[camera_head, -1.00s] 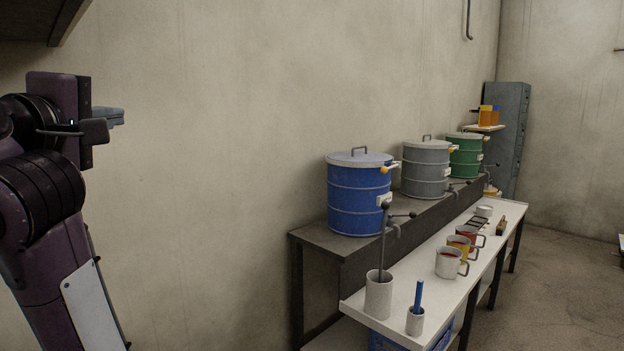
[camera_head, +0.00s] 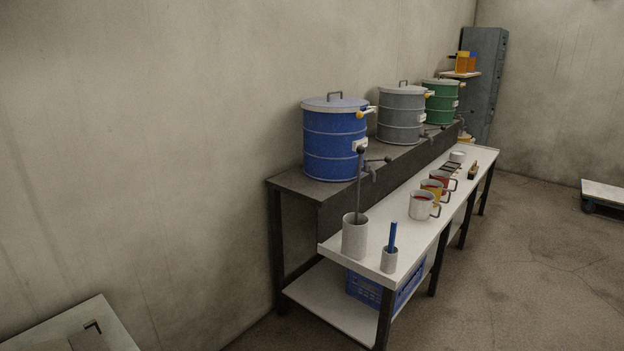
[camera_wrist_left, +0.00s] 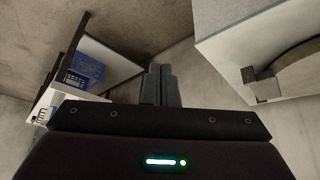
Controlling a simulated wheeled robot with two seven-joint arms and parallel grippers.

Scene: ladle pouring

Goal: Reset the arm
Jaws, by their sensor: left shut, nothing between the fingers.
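My left gripper (camera_wrist_left: 161,85) shows in the left wrist view, its two fingers together with nothing between them. It is in free space, apart from the bench. My left arm and gripper are not in the head view. My right gripper is in neither view. In the head view a long-handled ladle (camera_head: 359,185) stands upright in a grey-white cylinder (camera_head: 354,238) at the bench's near end; its lower end is hidden inside. A small cup (camera_head: 389,261) beside it holds a blue stick (camera_head: 392,236).
Blue (camera_head: 335,145), grey (camera_head: 401,118) and green (camera_head: 440,103) drums stand on a dark raised shelf. Several mugs (camera_head: 422,207) sit on the white bench (camera_head: 404,243), a blue crate (camera_head: 362,290) below. A pale-topped unit (camera_head: 75,325) is at lower left. Floor (camera_head: 530,260) right of the bench is clear.

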